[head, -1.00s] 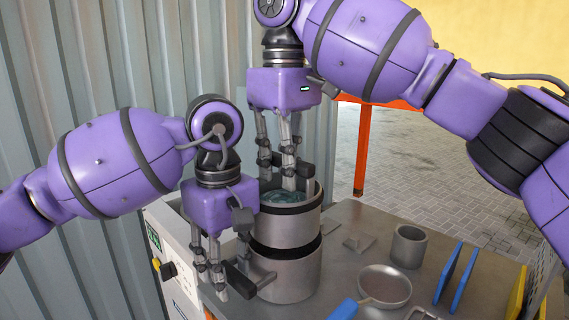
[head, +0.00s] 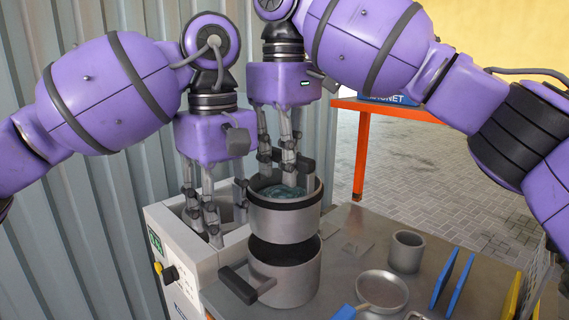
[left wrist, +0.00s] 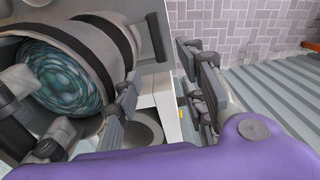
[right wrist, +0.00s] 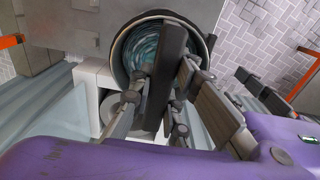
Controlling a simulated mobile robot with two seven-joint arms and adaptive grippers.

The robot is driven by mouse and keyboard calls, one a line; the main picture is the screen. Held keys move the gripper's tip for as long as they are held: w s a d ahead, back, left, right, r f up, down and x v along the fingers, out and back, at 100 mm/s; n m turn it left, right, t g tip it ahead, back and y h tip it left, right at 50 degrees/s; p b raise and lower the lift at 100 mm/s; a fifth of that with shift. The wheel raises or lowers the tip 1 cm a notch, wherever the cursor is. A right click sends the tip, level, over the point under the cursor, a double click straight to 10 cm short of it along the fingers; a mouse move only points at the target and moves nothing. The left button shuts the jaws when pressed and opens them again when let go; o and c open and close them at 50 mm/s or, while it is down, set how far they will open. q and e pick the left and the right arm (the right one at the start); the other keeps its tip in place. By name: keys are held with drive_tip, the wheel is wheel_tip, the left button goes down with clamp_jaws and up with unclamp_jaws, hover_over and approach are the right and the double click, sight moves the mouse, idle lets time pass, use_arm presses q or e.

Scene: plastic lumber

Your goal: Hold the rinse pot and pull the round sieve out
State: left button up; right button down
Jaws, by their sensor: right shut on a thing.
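The lower steel pot (head: 290,285), which seems to be the rinse pot, stands upright on the metal table with its dark handle (head: 239,284) pointing left. A steel round vessel with a dark band (head: 285,222), likely the sieve, is above it. Mottled blue-green contents show inside it in the left wrist view (left wrist: 62,75). My right gripper (head: 278,180) is shut on its dark upright handle (right wrist: 168,75). My left gripper (head: 204,235) is open and empty, left of the vessel and above the pot's handle.
A white machine (head: 180,262) with a round opening and a yellow-black knob stands at left. To the right are a small steel cup (head: 407,251), a shallow pan (head: 382,290) and blue panels (head: 453,275). A corrugated wall (head: 90,235) is behind at left.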

drive_tip(key=shift+s+r+p, duration=0.25)
drive_tip(key=shift+r+p, duration=0.95)
drive_tip(key=shift+r, duration=0.65)
drive_tip(key=shift+s+r+p, duration=0.2)
drive_tip(key=shift+r+p, duration=0.95)
drive_tip(key=shift+r, duration=0.65)
drive_tip(key=shift+f, duration=0.15)
